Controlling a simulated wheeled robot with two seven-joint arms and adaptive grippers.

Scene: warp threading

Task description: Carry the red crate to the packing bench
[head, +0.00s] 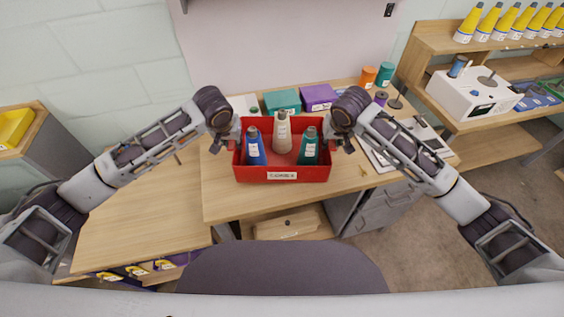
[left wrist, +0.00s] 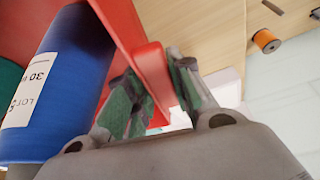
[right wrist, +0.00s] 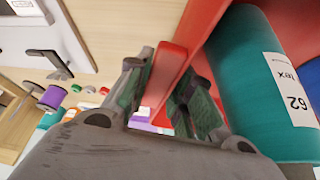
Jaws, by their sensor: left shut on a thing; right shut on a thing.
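The red crate (head: 283,174) is held between my two grippers, level, in front of and above the wooden bench (head: 345,184) in the head view. A blue cone (head: 256,149), a cream cone (head: 282,133) and a teal cone (head: 307,147) stand in it. My left gripper (head: 233,141) is shut on the crate's left end; in the left wrist view its fingers pinch the red rim (left wrist: 152,75). My right gripper (head: 334,141) is shut on the right end; the right wrist view shows its fingers on the red rim (right wrist: 165,75). I cannot tell whether the crate's underside touches the bench.
Teal (head: 283,101) and purple (head: 319,97) boxes stand at the bench's back. Orange (head: 367,77) and teal (head: 385,75) spools stand back right. A shelf unit (head: 480,125) with yellow cones is at right. The tabletop (head: 150,205) at left is clear.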

